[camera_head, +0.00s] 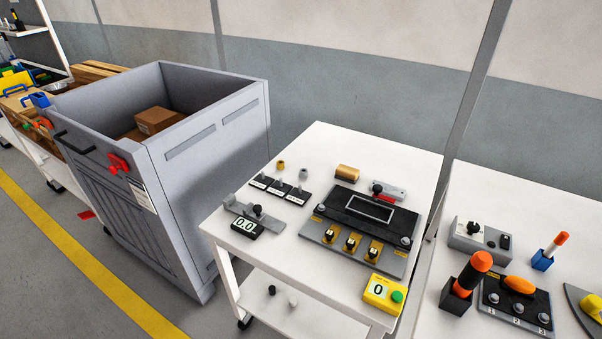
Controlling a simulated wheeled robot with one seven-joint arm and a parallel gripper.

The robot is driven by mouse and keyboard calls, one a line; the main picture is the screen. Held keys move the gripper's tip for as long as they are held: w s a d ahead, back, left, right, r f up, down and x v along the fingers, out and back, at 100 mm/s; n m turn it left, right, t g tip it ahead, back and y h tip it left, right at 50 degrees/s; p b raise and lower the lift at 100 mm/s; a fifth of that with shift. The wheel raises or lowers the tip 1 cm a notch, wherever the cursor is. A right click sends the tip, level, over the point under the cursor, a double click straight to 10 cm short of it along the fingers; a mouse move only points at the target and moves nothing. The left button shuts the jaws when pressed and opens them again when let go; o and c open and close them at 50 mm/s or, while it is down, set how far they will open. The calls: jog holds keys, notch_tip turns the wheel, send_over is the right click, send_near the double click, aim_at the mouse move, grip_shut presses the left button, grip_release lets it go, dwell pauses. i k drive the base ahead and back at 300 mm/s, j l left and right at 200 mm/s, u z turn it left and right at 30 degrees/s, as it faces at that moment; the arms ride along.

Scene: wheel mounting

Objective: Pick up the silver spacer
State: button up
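A small silver, cylinder-like piece (303,175) shows at the top of the right end of a black labelled stand (291,198) on the white table. It looks like the silver spacer, but it is too small to be sure. A similar gold piece (280,165) shows just left of it and behind. Several short silver posts stand along the black stand; its labels are too small to read. A small pale piece (292,302) lies on the table's lower shelf beside a small black one (271,290). My gripper is not in view.
On the white table (330,137) are a grey-and-black fixture (311,231), a "0.0" display (247,226), a gold cylinder (347,173) and a yellow counter (383,292). A large grey bin (185,210) stands left. A second table with tools (476,262) stands right.

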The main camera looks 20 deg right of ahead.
aim_at(304, 172)
jog(key=j+z, duration=0.1)
jog(key=z, duration=0.4)
jog(key=i+j+z, duration=0.25)
jog(key=j+z, duration=0.25)
jog(key=j, duration=0.25)
jog(key=i+j+z, duration=0.25)
jog(key=j, duration=0.15)
jog(key=i+j+z, duration=0.1)
jog(key=j, duration=1.35)
jog(key=i+j+z, duration=0.15)
jog(key=j, duration=1.35)
